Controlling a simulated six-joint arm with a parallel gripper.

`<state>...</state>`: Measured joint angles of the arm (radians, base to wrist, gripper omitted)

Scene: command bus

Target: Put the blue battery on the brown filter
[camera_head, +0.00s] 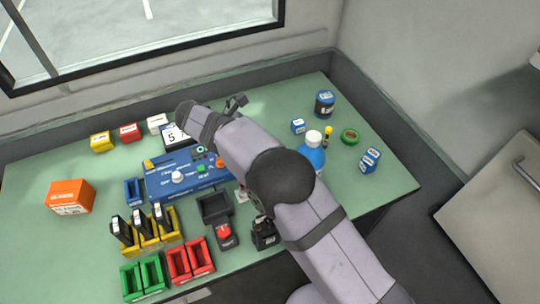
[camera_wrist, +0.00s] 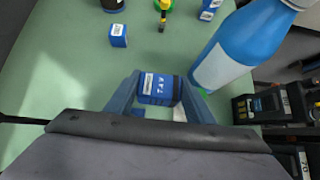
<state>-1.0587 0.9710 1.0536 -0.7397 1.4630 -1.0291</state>
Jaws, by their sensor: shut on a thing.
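In the wrist view a blue block with a white label and a dark end, which looks like the blue battery (camera_wrist: 155,90), sits between the two fingers of my gripper (camera_wrist: 160,94). The fingers are shut on its sides. In the head view my gripper (camera_head: 236,102) is above the back middle of the green table, beyond the blue console. I cannot make out the battery there. I cannot pick out a brown filter in either view; my arm covers part of the table.
A blue bottle (camera_head: 312,158) stands right of my arm, close to the gripper in the wrist view (camera_wrist: 238,48). The console (camera_head: 172,180) and bins crowd the left front.

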